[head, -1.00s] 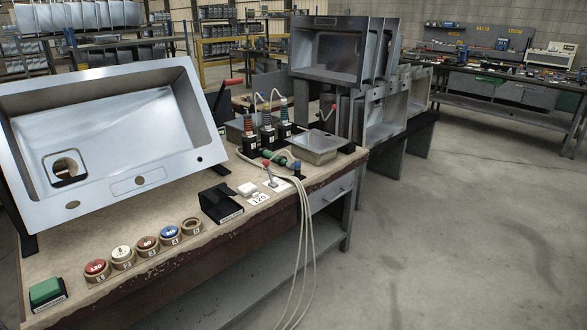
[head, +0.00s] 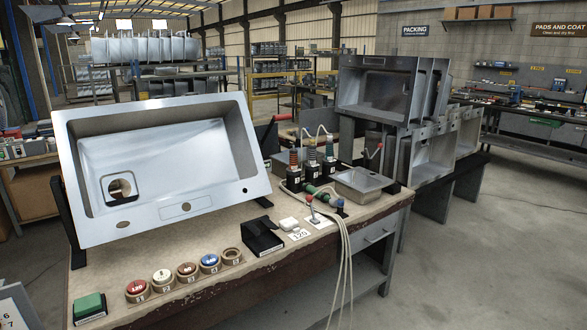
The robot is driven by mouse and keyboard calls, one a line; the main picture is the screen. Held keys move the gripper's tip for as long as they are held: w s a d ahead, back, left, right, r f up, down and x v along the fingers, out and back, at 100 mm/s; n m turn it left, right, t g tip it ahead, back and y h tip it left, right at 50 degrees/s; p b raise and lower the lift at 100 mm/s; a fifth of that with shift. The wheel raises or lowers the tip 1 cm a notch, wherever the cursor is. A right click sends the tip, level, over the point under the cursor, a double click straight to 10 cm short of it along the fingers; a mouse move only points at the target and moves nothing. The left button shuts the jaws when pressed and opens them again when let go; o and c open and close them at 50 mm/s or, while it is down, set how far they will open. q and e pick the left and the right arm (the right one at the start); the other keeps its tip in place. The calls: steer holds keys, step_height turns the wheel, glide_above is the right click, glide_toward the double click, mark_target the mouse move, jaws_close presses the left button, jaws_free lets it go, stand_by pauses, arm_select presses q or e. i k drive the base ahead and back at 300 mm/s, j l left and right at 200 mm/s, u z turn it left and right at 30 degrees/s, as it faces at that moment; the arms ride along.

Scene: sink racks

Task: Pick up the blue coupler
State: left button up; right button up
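A small dark blue piece (head: 340,205), which looks like the blue coupler, sits on the bench near the front edge, beside pale hoses. It is too small to tell whether it is joined to a hose. A green tool (head: 322,193) lies just left of it, with a red-tipped metal piece (head: 312,213) on a white card in front. Neither of my grippers is in view.
The workbench (head: 250,240) holds a large tilted steel sink (head: 165,160), several round discs along the front, a black box (head: 262,238), a green block (head: 89,305) and a steel tray (head: 359,185). Hoses (head: 345,265) hang over the front edge. The floor at right (head: 490,260) is clear.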

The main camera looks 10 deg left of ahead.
mark_target(340, 203)
steer(key=i+l, duration=0.1)
steer(key=i, duration=0.55)
steer(key=i+l+u, duration=0.15)
steer(key=i, duration=0.5)
